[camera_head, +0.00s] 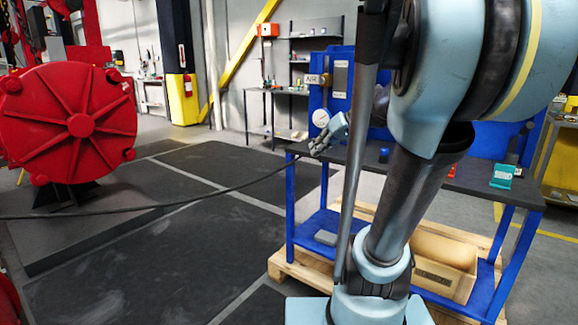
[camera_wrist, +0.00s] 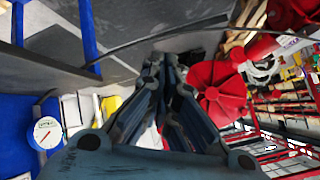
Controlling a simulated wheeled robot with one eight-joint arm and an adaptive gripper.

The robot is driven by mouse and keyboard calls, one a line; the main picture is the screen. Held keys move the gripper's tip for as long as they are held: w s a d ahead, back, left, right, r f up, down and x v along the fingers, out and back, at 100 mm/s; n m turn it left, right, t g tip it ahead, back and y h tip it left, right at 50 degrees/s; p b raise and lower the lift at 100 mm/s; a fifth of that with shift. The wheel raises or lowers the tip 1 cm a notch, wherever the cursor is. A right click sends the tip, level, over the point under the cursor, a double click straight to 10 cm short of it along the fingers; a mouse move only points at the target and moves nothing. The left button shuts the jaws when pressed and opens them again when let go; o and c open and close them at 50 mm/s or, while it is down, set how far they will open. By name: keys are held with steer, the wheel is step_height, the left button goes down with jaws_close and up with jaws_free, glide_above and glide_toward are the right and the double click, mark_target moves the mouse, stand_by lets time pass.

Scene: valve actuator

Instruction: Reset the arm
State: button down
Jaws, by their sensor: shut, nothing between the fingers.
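My gripper (camera_head: 318,150) is small in the head view, beside the left end of the blue workbench's dark top, with my arm links to its right. In the wrist view, my gripper's (camera_wrist: 164,62) fingers run up the middle and come together at the tips. They are shut and nothing shows between them. The large red valve actuator (camera_head: 68,122), with its ribbed round face, stands at the left on a dark platform, apart from my gripper. A ribbed red disc (camera_wrist: 217,92) shows right of the fingers in the wrist view.
The blue workbench (camera_head: 291,215) carries a gauge (camera_head: 321,118) and a teal item (camera_head: 502,176). A wooden box (camera_head: 445,262) sits on its lower shelf. A black cable (camera_head: 180,203) crosses from the left toward the bench. Dark floor mats between actuator and bench are otherwise clear.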

steer(key=s+d+f+m+g+h, duration=0.1)
steer(key=s+d+f+h, duration=0.3)
steer(key=s+f, duration=0.6)
steer(key=s+d+f+m+g+h, duration=0.2)
steer(key=s+d+f, duration=0.3)
steer(key=s+f, duration=0.5)
steer(key=shift+s+d+f+m+h, duration=0.3)
steer(key=shift+f+m+h, duration=0.15)
steer(key=shift+m+h, duration=0.4)
